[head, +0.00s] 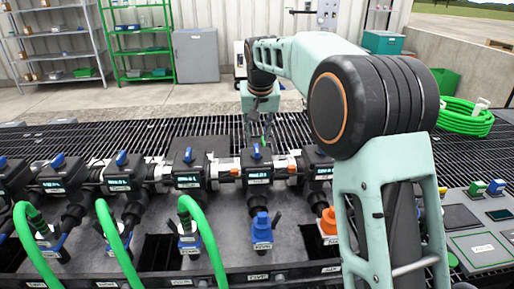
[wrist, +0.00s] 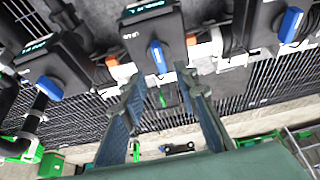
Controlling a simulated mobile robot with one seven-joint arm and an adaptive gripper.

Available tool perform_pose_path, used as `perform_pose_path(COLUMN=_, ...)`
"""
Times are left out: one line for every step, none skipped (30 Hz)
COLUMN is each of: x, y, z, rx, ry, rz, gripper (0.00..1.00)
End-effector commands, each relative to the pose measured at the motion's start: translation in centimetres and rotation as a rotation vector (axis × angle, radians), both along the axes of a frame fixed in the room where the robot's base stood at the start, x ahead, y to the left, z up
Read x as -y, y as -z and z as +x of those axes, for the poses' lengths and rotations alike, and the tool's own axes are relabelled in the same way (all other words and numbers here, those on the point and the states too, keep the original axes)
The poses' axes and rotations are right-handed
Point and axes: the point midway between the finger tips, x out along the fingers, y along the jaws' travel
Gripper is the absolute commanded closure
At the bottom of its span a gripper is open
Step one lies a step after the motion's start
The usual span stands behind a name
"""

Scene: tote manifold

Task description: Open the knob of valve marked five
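A row of black valve boxes with blue knobs runs across the manifold. One blue knob (head: 257,151) sits on the box right under my gripper (head: 258,130). That knob also shows in the wrist view (wrist: 158,56), just beyond and between the fingertips. My gripper (wrist: 160,80) is open, one finger on each side of the line to the knob, and holds nothing. I cannot tell whether the fingers touch it. The valve markings are too small to read, so I cannot tell which is five. My arm hides part of the row's right side.
Other blue knobs stand at the left (head: 188,154) and in the wrist view's upper right (wrist: 290,24). Green hoses (head: 203,235) rise in front of the row. A blue coupling (head: 262,228) and an orange one (head: 329,221) stand at the front. Grating (head: 140,140) lies behind.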

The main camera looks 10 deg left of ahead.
Motion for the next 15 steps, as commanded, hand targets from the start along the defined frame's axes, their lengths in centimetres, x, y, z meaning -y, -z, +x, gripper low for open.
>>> perform_pose_path(x=0.0, y=1.3, z=0.4, rx=-0.005, ry=0.000, rz=-0.002, gripper=0.72)
perform_pose_path(x=-0.1, y=1.8, z=0.6, rx=-0.003, ry=0.000, rz=-0.001, gripper=0.72)
perform_pose_path(x=-0.1, y=2.6, z=0.9, rx=-0.003, ry=-0.001, rz=-0.002, gripper=0.72)
perform_pose_path(x=-0.2, y=3.1, z=1.1, rx=-0.004, ry=-0.001, rz=-0.002, gripper=0.72)
perform_pose_path(x=-0.2, y=3.5, z=1.3, rx=-0.003, ry=-0.001, rz=-0.002, gripper=0.72)
perform_pose_path(x=-0.3, y=4.1, z=1.6, rx=-0.002, ry=-0.001, rz=-0.002, gripper=0.72)
perform_pose_path(x=-0.3, y=4.6, z=1.7, rx=-0.002, ry=-0.001, rz=-0.002, gripper=0.72)
perform_pose_path(x=-0.3, y=4.9, z=1.9, rx=-0.002, ry=0.000, rz=-0.003, gripper=0.72)
perform_pose_path(x=-0.4, y=5.3, z=2.1, rx=-0.001, ry=0.000, rz=-0.002, gripper=0.72)
perform_pose_path(x=-0.4, y=5.6, z=2.2, rx=-0.001, ry=-0.001, rz=-0.001, gripper=0.72)
perform_pose_path(x=-0.4, y=5.9, z=2.3, rx=0.000, ry=-0.001, rz=-0.001, gripper=0.72)
perform_pose_path(x=-0.4, y=6.2, z=2.5, rx=0.000, ry=-0.001, rz=-0.002, gripper=0.72)
perform_pose_path(x=-0.5, y=6.3, z=2.5, rx=0.000, ry=-0.001, rz=-0.002, gripper=0.72)
perform_pose_path(x=-0.5, y=6.4, z=2.6, rx=0.000, ry=-0.001, rz=-0.002, gripper=0.72)
perform_pose_path(x=-0.5, y=6.5, z=2.6, rx=0.001, ry=-0.001, rz=-0.001, gripper=0.72)
